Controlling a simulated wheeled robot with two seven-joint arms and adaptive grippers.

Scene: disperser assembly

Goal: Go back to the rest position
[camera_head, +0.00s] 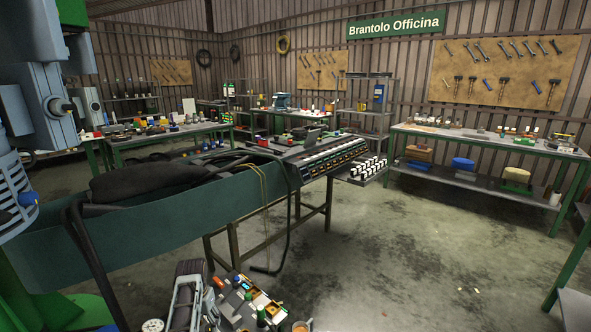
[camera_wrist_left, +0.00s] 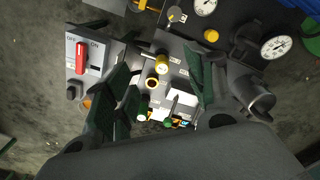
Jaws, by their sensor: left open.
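My left gripper (camera_wrist_left: 162,58) shows in the left wrist view with its two dark green-padded fingers spread apart. Nothing is held between them. A switch box (camera_wrist_left: 81,57) with a red lever marked OFF and ON is left of the fingers. A gauge (camera_wrist_left: 276,46) is to the right. In the head view I cannot make out the left gripper clearly. The right gripper shows in neither view.
A green workbench (camera_head: 490,141) stands at the back right. Cluttered small equipment (camera_head: 245,308) is at the bottom. The concrete floor (camera_head: 400,260) at right is mostly clear.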

